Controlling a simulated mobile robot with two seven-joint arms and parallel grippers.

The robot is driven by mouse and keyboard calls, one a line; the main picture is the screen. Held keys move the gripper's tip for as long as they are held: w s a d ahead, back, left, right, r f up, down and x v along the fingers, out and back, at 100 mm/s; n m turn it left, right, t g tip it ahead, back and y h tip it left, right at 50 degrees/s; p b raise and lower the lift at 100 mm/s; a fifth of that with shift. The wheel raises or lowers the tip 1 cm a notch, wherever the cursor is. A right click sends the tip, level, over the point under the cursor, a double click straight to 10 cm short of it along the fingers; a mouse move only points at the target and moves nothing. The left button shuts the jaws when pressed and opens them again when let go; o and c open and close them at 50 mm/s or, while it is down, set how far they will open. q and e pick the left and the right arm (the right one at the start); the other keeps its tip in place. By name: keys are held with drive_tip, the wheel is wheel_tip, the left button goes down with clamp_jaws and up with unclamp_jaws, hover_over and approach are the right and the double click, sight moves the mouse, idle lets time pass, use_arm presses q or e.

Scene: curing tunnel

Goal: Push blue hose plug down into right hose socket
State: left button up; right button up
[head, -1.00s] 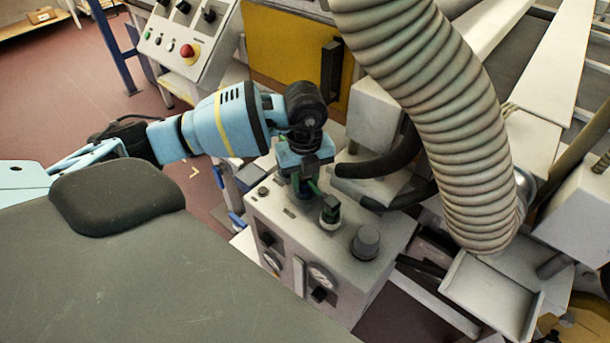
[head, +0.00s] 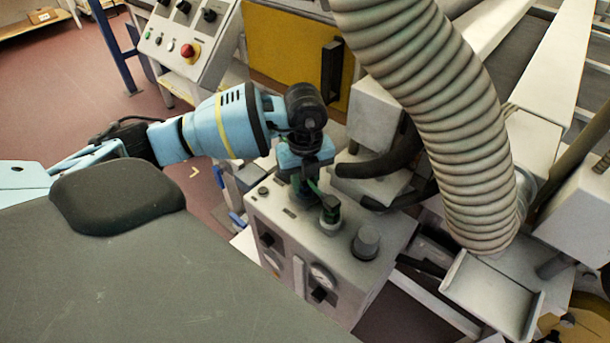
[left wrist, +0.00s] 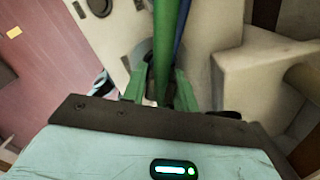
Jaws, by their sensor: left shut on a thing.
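My left gripper (head: 306,192) reaches down over the top of a light grey box from the left, its fingers close above that top. In the left wrist view its green fingers (left wrist: 158,88) are closed in. A green hose (left wrist: 165,45) runs between them, and a blue hose (left wrist: 180,32) shows just behind it. The blue hose plug is hidden by the fingers and the green hose, and so is the right hose socket. My right gripper is out of view.
The grey box (head: 335,250) also carries a dark round knob (head: 365,242) and a gauge (head: 321,276). Black hoses (head: 378,164) lie right behind the gripper. A large ribbed duct (head: 440,120) hangs at the right. A control panel (head: 183,32) stands at the back left.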

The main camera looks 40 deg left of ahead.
use_arm(q)
drive_tip(key=shift+f, duration=0.1)
drive_tip(key=o, duration=1.2)
drive_tip(key=shift+c, duration=0.2)
drive_tip(key=shift+r, duration=0.35)
wheel_tip(320, 180, up, 6)
drive_tip(key=shift+r, duration=0.55)
